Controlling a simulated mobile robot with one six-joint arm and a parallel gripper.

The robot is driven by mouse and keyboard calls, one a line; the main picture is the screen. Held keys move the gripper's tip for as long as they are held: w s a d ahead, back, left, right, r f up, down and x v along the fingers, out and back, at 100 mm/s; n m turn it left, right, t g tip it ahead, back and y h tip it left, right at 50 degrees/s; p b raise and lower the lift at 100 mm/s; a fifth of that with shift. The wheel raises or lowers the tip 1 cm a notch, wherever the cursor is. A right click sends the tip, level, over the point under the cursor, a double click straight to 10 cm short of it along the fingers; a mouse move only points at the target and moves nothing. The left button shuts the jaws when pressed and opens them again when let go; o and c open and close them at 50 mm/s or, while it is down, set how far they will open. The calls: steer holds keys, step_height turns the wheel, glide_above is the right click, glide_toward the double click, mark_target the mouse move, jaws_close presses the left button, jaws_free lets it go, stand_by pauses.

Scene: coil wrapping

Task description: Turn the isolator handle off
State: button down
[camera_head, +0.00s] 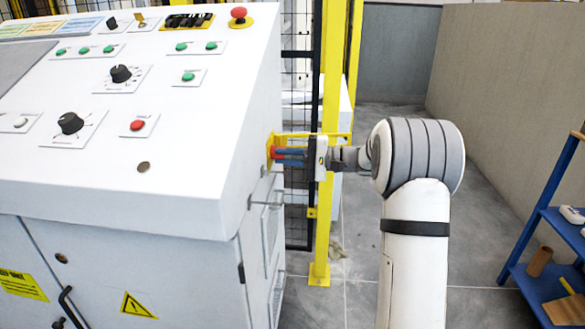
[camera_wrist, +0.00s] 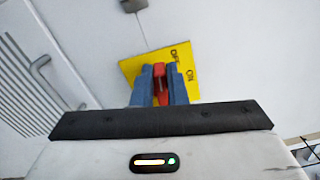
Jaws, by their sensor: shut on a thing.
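The red isolator handle (camera_wrist: 160,83) sits on a yellow plate (camera_wrist: 130,67) marked OFF and ON in the wrist view. My gripper (camera_wrist: 161,85) has its blue fingers on both sides of the handle and is shut on it. The handle points roughly up in the wrist view, nearer the OFF lettering than the ON lettering. In the head view my gripper (camera_head: 277,154) reaches the yellow plate (camera_head: 270,148) on the right side of the white control cabinet.
The white control desk (camera_head: 200,120) with knobs and buttons fills the left. A yellow post (camera_head: 329,220) and mesh fence stand behind my gripper. A blue shelf (camera_head: 545,220) stands at the far right.

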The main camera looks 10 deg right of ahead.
steer(key=shift+s+a+f+n+b, duration=0.15)
steer(key=shift+f+n+b, duration=0.3)
steer(key=shift+n+b, duration=0.8)
steer(key=c, duration=1.5)
jaws_free()
steer(key=shift+r, duration=0.15)
steer(key=shift+o, duration=0.2)
steer(key=p+v, duration=0.1)
steer(key=v, duration=0.6)
steer(key=shift+d, duration=0.4)
steer(key=shift+s, duration=0.1)
